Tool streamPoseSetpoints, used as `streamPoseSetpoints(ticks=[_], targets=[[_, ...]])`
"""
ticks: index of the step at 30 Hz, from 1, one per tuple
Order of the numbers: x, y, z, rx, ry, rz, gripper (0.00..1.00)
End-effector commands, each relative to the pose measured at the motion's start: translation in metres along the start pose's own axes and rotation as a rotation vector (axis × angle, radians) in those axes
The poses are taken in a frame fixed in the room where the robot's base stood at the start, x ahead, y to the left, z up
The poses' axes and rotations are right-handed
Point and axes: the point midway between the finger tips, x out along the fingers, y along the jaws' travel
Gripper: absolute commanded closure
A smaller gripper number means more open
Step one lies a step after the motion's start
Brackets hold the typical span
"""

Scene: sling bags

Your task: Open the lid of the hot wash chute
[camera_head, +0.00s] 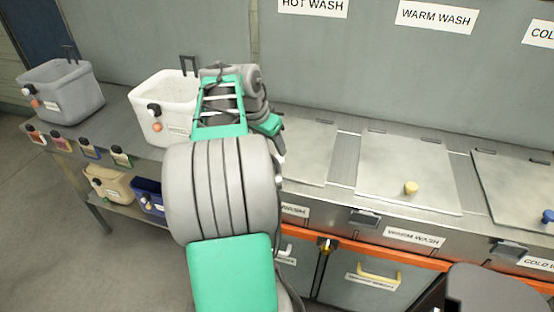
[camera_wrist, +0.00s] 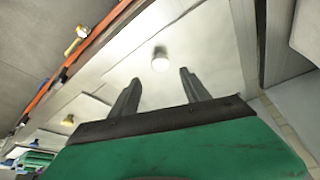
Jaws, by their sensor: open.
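The hot wash lid (camera_head: 308,152) lies flat and shut on the steel counter, left of the warm wash lid (camera_head: 408,172). My arm covers its left part in the head view. In the wrist view the hot wash lid (camera_wrist: 195,45) fills the middle, with a pale round knob (camera_wrist: 160,59). My gripper (camera_wrist: 160,76) is open and empty, its two dark fingers pointing toward the lid. The knob appears just beyond the fingertips, between their lines; no contact shows. The fingertips are hidden behind my arm in the head view.
The warm wash lid has a yellow knob (camera_head: 410,187); a lid with a blue knob (camera_head: 547,216) lies farther right. A white bin (camera_head: 165,107) and a grey bin (camera_head: 62,90) stand left on the counter. A grey wall with a hot wash sign (camera_head: 313,6) rises behind.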

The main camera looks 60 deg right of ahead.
Motion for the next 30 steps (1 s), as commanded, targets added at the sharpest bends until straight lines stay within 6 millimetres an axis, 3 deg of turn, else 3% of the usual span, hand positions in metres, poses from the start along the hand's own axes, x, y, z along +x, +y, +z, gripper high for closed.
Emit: streamPoseSetpoints(ticks=[12, 21, 30], targets=[[0.067, 0.0, 0.0, -0.003, -0.001, -0.001, 0.45], [0.072, 0.0, 0.0, -0.004, 0.0, -0.003, 0.45], [0.072, -0.001, 0.0, -0.004, 0.0, -0.003, 0.7]])
